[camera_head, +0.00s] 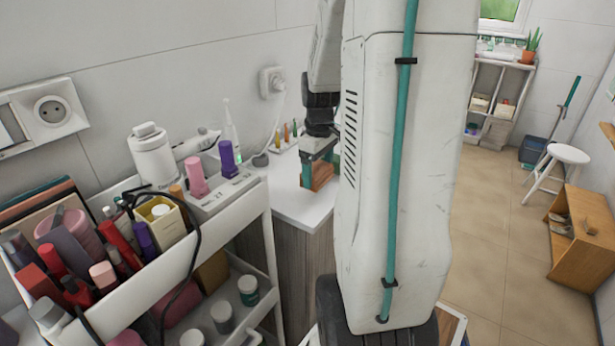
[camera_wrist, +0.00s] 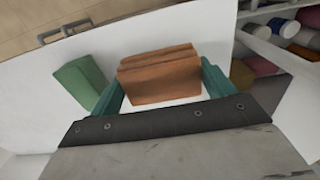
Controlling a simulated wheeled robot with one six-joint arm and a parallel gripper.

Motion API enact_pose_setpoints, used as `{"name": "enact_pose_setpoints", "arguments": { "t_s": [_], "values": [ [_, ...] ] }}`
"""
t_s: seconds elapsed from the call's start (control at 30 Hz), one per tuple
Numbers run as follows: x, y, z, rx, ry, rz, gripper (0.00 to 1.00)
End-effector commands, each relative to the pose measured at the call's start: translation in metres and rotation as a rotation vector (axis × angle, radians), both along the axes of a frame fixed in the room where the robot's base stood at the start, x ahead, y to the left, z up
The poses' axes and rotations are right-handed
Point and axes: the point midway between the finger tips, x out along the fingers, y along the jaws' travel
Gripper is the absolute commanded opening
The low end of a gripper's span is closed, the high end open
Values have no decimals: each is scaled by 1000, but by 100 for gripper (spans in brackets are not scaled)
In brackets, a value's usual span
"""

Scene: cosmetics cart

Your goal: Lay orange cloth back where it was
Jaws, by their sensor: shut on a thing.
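The orange cloth (camera_wrist: 160,77) is a folded, brownish-orange block between the two teal fingers of my gripper (camera_wrist: 163,85) in the wrist view. My gripper is shut on it. In the head view the cloth (camera_head: 320,177) shows below my gripper (camera_head: 318,165), low over or on the white countertop (camera_head: 300,205). I cannot tell whether it touches the top. A green folded cloth (camera_wrist: 80,82) lies on the white surface left of the gripper in the wrist view, apart from the orange one. My arm hides part of the counter in the head view.
A white cosmetics cart (camera_head: 225,222) full of bottles and tubes stands left of the counter. Several small colored items (camera_head: 287,135) stand at the counter's back by the wall. A white stool (camera_head: 565,155) and a wooden shelf (camera_head: 580,235) stand at right. White counter around the cloths is bare.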

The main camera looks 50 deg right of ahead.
Motion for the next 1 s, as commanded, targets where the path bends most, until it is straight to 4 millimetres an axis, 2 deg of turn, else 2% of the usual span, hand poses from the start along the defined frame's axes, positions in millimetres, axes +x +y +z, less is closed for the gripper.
{"name": "enact_pose_setpoints", "arguments": {
  "t_s": [0.17,0.43,0.77,0.8,0.83,0.87,1.0],
  "values": [
    [10,-6,-3,1,1,2,63],
    [9,-5,-36,2,1,2,63],
    [9,-5,-38,0,0,1,63],
    [9,-5,-39,0,0,1,87],
    [9,-6,-38,0,0,1,95],
    [9,-6,-38,0,0,1,100],
    [9,-5,-38,0,0,1,100]
  ]
}}
